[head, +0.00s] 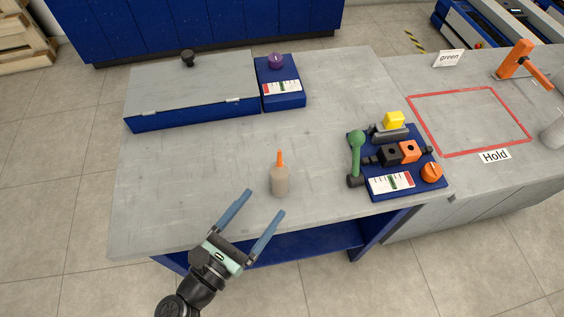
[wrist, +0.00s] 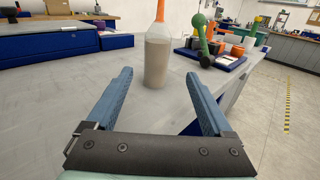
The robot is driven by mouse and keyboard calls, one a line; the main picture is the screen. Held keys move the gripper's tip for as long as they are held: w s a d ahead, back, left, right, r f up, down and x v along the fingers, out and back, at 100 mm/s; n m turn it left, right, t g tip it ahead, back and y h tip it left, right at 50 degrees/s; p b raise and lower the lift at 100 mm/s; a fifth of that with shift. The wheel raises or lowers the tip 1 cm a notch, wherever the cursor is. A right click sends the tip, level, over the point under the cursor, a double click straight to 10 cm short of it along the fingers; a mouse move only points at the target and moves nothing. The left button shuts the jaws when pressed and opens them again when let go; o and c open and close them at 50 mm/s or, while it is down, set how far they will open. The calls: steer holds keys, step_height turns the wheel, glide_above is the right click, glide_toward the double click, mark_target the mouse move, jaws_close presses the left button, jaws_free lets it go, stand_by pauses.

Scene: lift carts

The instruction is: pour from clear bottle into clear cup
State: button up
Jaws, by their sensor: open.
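A clear bottle (head: 280,181) with an orange tip and greyish contents stands upright on the grey table, near its front edge. It also shows in the wrist view (wrist: 157,58), ahead of the fingers and between them. My gripper (head: 266,201) is open and empty, with its two blue fingers pointing toward the bottle from the front left. In the wrist view my gripper (wrist: 160,75) has its fingers spread wide, and the bottle stands just beyond the fingertips, apart from them. I can make out no clear cup for certain; a pale rounded thing (head: 554,132) is cut off at the right edge.
A blue panel with knobs and blocks (head: 405,183) stands right of the bottle. A grey-lidded blue box (head: 190,92) and a blue gauge box (head: 280,84) lie at the back. A red-outlined area (head: 470,120) with a Hold sign (head: 495,156) is on the right-hand table. The table around the bottle is clear.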

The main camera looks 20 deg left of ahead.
mark_target(276, 187)
steer(key=w, duration=0.3)
steer(key=w+d+p, duration=0.1)
steer(key=w, duration=0.2)
steer(key=shift+w+d+r, duration=0.1)
steer(key=shift+w, duration=0.05)
steer(key=w, duration=0.1)
steer(key=w+p, duration=0.1)
steer(key=w, duration=0.2)
steer(key=shift+w+d+r, duration=0.1)
steer(key=shift+r, duration=0.2)
steer(key=shift+w+d, duration=0.15)
steer(key=shift+w, duration=0.45)
jaws_close()
